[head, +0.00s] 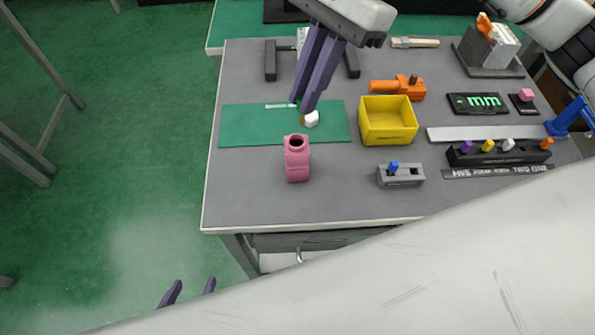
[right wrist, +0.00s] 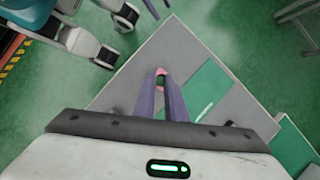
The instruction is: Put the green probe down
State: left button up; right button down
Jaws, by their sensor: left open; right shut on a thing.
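My right gripper (head: 302,108) reaches down over the green mat (head: 240,126), fingers close together. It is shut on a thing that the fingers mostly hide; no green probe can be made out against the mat. A small white piece (head: 312,118) with an orange edge shows beside the fingertips; I cannot tell whether it is held. The fingers also show in the right wrist view (right wrist: 161,85), with a pink rim at their tips. My left gripper (head: 190,290) is open, low at the bottom left, away from the table.
A pink bottle (head: 297,160) stands in front of the mat. A yellow bin (head: 388,133) is right of it. A grey block with a blue lever (head: 400,176) and a black rack of coloured pegs (head: 498,154) are further right. The table's (head: 245,195) front left is clear.

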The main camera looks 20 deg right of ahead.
jog(key=shift+w+a+r+m+t, duration=0.25)
jog(key=shift+a+m+t, duration=0.1)
jog(key=shift+m, duration=0.45)
send_over(297, 158)
jog(key=w+d, duration=0.2)
jog(key=f, duration=0.5)
jog(key=shift+w+a+f, duration=0.1)
jog(key=shift+a, duration=0.15)
notch_tip(297, 158, down, 5)
jog(key=shift+r, duration=0.2)
jog(key=shift+f, duration=0.1)
